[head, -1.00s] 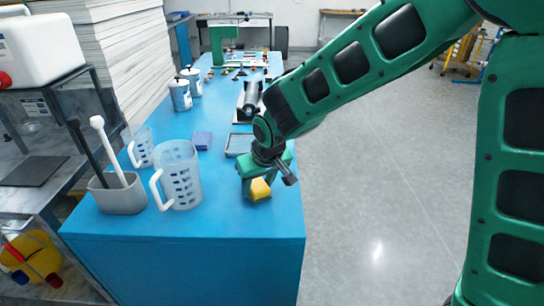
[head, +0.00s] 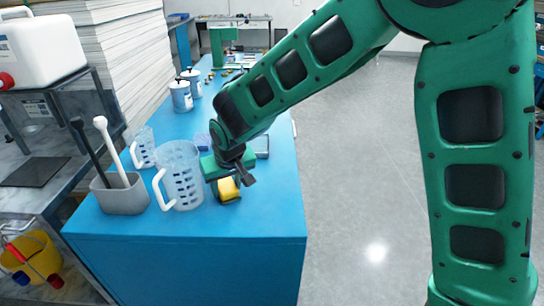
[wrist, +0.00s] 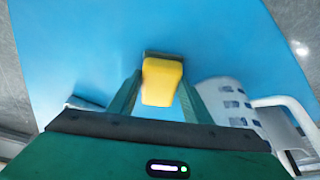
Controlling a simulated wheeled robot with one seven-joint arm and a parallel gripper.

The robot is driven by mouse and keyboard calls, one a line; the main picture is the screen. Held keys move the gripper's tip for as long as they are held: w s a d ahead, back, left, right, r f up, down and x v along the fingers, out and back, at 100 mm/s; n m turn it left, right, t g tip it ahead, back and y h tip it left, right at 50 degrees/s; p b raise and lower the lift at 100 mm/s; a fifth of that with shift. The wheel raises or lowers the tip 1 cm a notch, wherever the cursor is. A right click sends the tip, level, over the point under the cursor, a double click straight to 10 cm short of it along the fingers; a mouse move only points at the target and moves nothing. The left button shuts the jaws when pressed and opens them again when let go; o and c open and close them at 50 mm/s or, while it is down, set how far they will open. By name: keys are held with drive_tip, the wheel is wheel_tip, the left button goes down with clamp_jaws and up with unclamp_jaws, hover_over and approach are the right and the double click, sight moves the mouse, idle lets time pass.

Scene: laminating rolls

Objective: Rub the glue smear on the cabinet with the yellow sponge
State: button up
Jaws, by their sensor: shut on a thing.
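My gripper (head: 226,184) is shut on the yellow sponge (head: 229,191) over the near part of the blue cabinet (head: 190,240), just right of the large measuring jug. In the wrist view, the yellow sponge (wrist: 161,80) sits between the two green fingers of my gripper (wrist: 156,98), with the blue top around it. I cannot tell whether the sponge touches the top. I cannot make out a glue smear in either view.
The large clear jug (head: 181,172) stands close left of my gripper. The cabinet's near right corner is clear.

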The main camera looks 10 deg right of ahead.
drive_tip(key=shift+a+r, duration=0.2)
drive_tip(key=shift+a, duration=0.15)
drive_tip(key=shift+r, duration=3.9)
